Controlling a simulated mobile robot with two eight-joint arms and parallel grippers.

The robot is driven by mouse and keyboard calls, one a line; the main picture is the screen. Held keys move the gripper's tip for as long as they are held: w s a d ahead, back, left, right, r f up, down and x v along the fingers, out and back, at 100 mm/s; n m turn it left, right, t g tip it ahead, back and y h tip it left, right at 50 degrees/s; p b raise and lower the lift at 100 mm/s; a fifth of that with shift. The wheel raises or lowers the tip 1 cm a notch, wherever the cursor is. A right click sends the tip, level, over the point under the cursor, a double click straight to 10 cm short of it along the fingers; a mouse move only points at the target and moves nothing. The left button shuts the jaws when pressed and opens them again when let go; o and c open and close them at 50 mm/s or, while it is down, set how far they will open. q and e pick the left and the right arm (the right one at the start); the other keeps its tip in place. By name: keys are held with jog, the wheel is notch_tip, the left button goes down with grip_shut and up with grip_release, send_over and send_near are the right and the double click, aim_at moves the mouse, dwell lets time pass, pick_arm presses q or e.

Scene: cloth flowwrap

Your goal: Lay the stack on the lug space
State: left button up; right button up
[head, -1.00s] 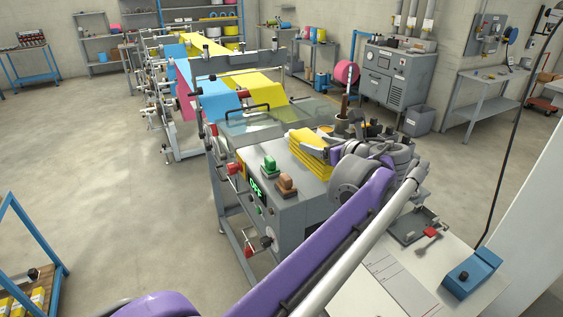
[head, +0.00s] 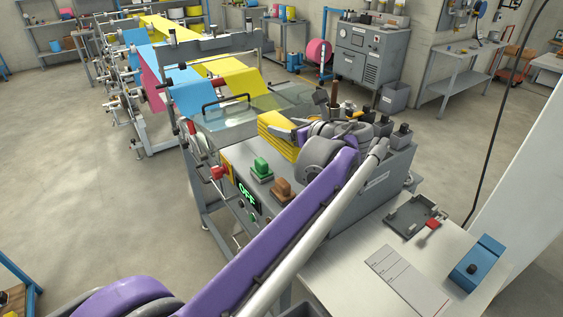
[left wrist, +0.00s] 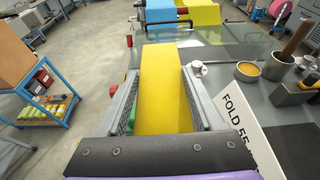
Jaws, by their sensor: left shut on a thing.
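The yellow stack (head: 276,131) shows its layered edge in the head view, over the grey machine top behind the green and brown knobs. My left gripper (head: 300,133) is shut on it. In the left wrist view the stack (left wrist: 163,85) lies between the two grey fingers of the left gripper (left wrist: 162,100), with its far end extending past them. I cannot tell from these views whether the stack touches the surface below it. The lug space cannot be made out clearly, and my arm hides part of the machine top. My right gripper is out of view.
A clear cover (head: 235,116) lies behind the stack. The green knob (head: 262,169) and brown knob (head: 282,189) stand in front. A white sign reading "FOLD 55" (left wrist: 238,125) is right of the gripper. A blue box (head: 477,266) is on the white table.

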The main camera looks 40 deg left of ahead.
aim_at(287, 155)
pick_arm(q)
notch_tip(287, 155, down, 8)
jog(key=shift+d+f, duration=0.1)
jog(key=shift+f, duration=0.15)
jog(key=o, duration=0.9)
jog(key=shift+f, duration=0.2)
jog(key=shift+o, duration=1)
jog(key=shift+r, duration=0.1)
